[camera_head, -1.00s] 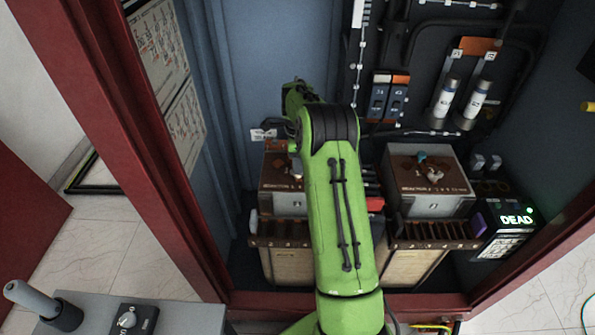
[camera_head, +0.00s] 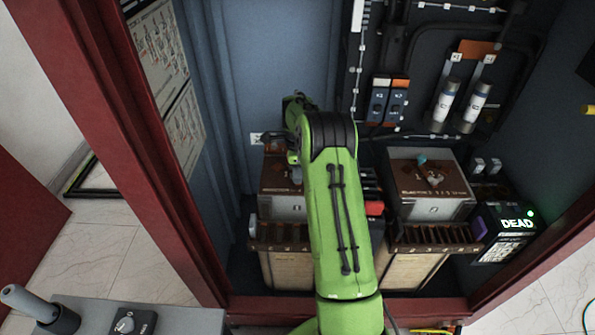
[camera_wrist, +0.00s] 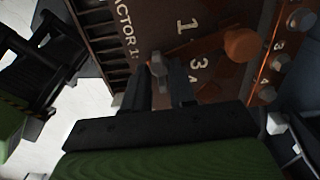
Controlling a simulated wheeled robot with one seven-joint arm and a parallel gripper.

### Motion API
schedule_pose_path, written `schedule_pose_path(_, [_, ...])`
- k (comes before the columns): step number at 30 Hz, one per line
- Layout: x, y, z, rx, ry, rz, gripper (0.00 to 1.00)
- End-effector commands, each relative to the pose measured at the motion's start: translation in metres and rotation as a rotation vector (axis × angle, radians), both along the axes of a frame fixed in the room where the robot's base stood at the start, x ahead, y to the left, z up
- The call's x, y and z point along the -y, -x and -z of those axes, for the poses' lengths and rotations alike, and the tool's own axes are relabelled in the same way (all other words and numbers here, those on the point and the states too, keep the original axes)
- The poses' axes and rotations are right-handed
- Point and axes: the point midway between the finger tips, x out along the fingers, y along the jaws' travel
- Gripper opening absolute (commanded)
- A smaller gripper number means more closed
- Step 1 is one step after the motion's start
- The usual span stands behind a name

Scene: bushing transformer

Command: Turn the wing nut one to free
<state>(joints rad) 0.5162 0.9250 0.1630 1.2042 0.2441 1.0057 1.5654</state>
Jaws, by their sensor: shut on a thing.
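In the wrist view, my gripper (camera_wrist: 157,78) is closed on a small grey wing nut (camera_wrist: 157,64) on the brown top of the left reactor box (camera_wrist: 128,14). Only the upper part of the nut shows between the dark fingertips. Numbers 1 and 3 are printed beside it, and a copper-coloured link bar (camera_wrist: 195,43) lies close to its right. In the head view, the left reactor box (camera_head: 283,208) is partly behind my green arm, which hides the nut and the fingertips.
A second reactor box (camera_head: 434,209) stands to the right, with a small fitting on top. A lit DEAD display (camera_head: 517,224) is at the cabinet's lower right. Fuse cylinders (camera_head: 474,106) hang on the back wall. An orange knob (camera_wrist: 241,44) sits right of the nut.

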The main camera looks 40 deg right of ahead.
Motion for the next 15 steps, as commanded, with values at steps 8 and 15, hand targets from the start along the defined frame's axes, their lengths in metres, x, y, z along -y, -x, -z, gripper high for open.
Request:
schedule_pose_path(8, [0.0,-0.0001,-0.0015,0.001,0.001,-0.151,0.0])
schedule_pose_path(15, [0.0001,0.0001,-0.0016,0.0,0.0,-0.369,0.0])
